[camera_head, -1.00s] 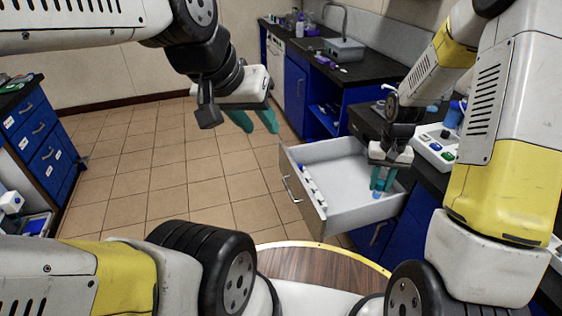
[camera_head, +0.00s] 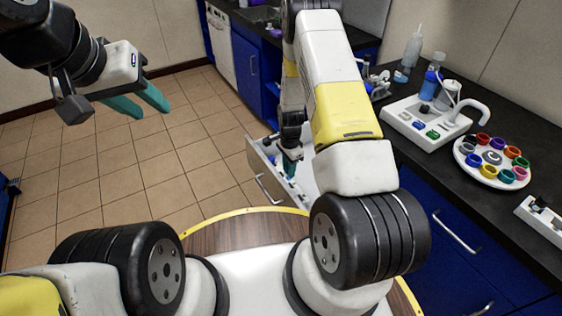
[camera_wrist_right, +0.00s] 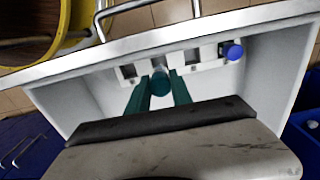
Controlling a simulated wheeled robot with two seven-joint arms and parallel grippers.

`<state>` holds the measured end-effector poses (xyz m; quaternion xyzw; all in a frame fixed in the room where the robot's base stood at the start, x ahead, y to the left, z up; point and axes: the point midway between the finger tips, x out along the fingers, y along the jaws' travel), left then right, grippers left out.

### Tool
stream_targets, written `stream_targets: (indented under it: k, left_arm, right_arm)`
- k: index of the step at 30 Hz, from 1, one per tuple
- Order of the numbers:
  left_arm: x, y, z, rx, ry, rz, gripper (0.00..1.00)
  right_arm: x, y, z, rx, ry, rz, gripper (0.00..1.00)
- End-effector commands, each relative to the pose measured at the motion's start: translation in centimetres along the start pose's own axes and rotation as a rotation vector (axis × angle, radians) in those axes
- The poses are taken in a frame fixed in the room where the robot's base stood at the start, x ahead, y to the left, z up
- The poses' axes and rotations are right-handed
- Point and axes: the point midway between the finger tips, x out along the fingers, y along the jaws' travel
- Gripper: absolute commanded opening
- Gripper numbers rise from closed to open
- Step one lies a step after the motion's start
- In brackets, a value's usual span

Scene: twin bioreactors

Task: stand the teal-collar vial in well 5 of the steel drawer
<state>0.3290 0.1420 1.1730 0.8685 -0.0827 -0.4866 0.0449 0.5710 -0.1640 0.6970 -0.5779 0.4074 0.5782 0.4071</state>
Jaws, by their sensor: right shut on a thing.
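The steel drawer (camera_head: 262,168) stands open, with a white well strip (camera_wrist_right: 205,63) along the inside of its front wall. My right gripper (camera_wrist_right: 158,84) is shut on the teal-collar vial (camera_wrist_right: 160,82), whose round teal top shows between the fingertips, right beside the strip. Whether the vial's base is inside a well is hidden. Well numbers cannot be read. In the head view my right gripper (camera_head: 290,157) is inside the drawer, partly behind my arm. My left gripper (camera_head: 140,103) is open and empty over the floor at the left.
A blue-capped vial (camera_wrist_right: 233,50) stands at the strip's right part in the wrist view. On the dark counter are a white device (camera_head: 426,122), a carousel of coloured rings (camera_head: 490,160) and bottles (camera_head: 432,80). The floor at left is clear.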

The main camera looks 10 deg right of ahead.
Motion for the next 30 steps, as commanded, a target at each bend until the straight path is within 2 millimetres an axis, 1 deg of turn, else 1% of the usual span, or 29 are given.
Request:
stream_targets:
  k: [1,3,11,16,18,24,28,29,30]
  left_arm:
    - [0.0,0.0,0.0,0.0,0.0,0.0,0.36]
    - [0.0,0.0,0.0,0.0,0.0,0.0,0.36]
    - [0.0,0.0,0.0,0.0,0.0,0.0,0.36]
    - [0.0,0.0,0.0,0.0,0.0,0.0,0.36]
    - [0.0,0.0,0.0,0.0,0.0,0.0,0.36]
    - [0.0,0.0,0.0,0.0,0.0,0.0,0.36]
    - [0.0,0.0,0.0,0.0,0.0,0.0,0.36]
    - [0.0,0.0,0.0,0.0,0.0,0.0,0.36]
    - [0.0,0.0,0.0,0.0,0.0,0.0,0.36]
  right_arm:
    - [1.1,0.1,0.0,-0.001,0.0,0.002,0.0]
    - [2.2,0.1,0.0,-0.002,-0.001,0.002,0.0]
    - [4.5,0.0,0.0,-0.005,-0.001,0.001,0.0]
    - [6.9,0.0,0.0,-0.004,-0.001,0.001,0.0]
    - [7.2,0.0,0.0,-0.005,0.0,-0.001,0.0]
    - [7.2,0.0,0.0,-0.005,0.0,-0.001,0.0]
    - [7.5,0.0,0.0,-0.005,0.0,0.0,0.0]
    - [7.5,0.0,0.0,-0.005,0.0,-0.001,0.32]
    - [7.4,0.0,0.0,-0.005,0.0,-0.001,0.4]
